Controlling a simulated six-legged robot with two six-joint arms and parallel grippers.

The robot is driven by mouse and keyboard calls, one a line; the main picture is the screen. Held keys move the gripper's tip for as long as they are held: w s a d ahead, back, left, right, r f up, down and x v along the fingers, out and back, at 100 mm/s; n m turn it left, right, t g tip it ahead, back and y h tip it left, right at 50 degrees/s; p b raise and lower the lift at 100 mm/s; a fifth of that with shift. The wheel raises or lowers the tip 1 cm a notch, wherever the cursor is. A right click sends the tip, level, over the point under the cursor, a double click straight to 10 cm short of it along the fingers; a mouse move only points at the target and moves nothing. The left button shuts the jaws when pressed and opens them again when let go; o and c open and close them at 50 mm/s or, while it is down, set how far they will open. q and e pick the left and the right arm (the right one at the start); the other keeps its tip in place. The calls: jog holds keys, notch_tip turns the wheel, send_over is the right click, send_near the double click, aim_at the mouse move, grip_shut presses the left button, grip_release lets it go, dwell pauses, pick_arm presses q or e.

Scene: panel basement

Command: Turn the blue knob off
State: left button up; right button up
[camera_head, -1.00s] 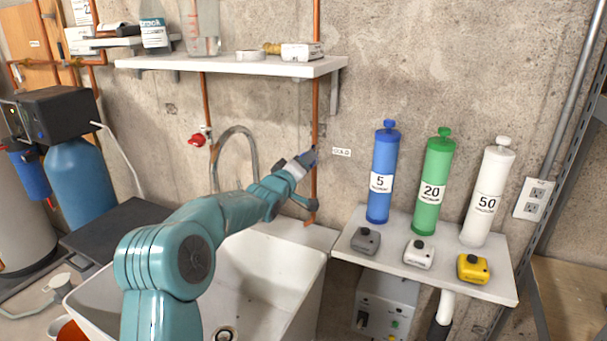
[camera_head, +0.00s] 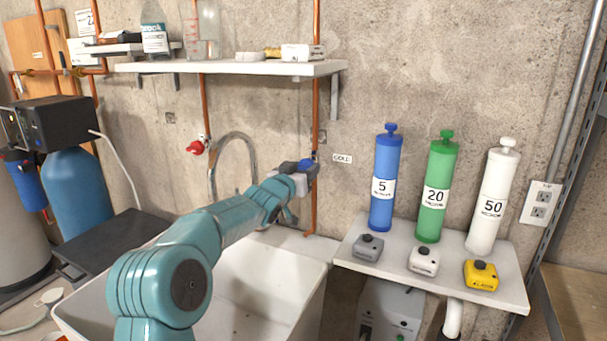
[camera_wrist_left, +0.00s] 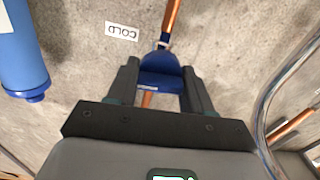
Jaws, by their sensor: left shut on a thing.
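The blue knob (camera_wrist_left: 160,75) sits on a copper pipe against the concrete wall, and part of it shows in the head view (camera_head: 307,162). My left gripper (camera_wrist_left: 160,82) has its two dark fingers on either side of the knob and is shut on it. In the head view my left gripper (camera_head: 309,170) reaches over the sink's back edge to the pipe. The fingers hide some of the knob's sides. A label reading COLD (camera_wrist_left: 121,31) is on the wall beside the pipe. My right gripper is not in view.
A red knob (camera_head: 194,147) is on another copper pipe to the left, near the curved faucet (camera_head: 232,137). A white sink (camera_head: 285,260) lies below my arm. Blue, green and white cylinders stand on a small shelf (camera_head: 382,258) at right; a wall shelf (camera_head: 235,67) is above.

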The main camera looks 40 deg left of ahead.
pick_arm(q)
jog(key=shift+f+m, duration=0.25)
jog(key=shift+m, duration=0.25)
jog(key=o, duration=0.9)
jog(key=shift+o, duration=0.6)
jog(key=shift+r, duration=0.2)
jog(key=b+v, duration=0.4)
jog(key=v, duration=1.2)
jog(key=shift+s, duration=0.2)
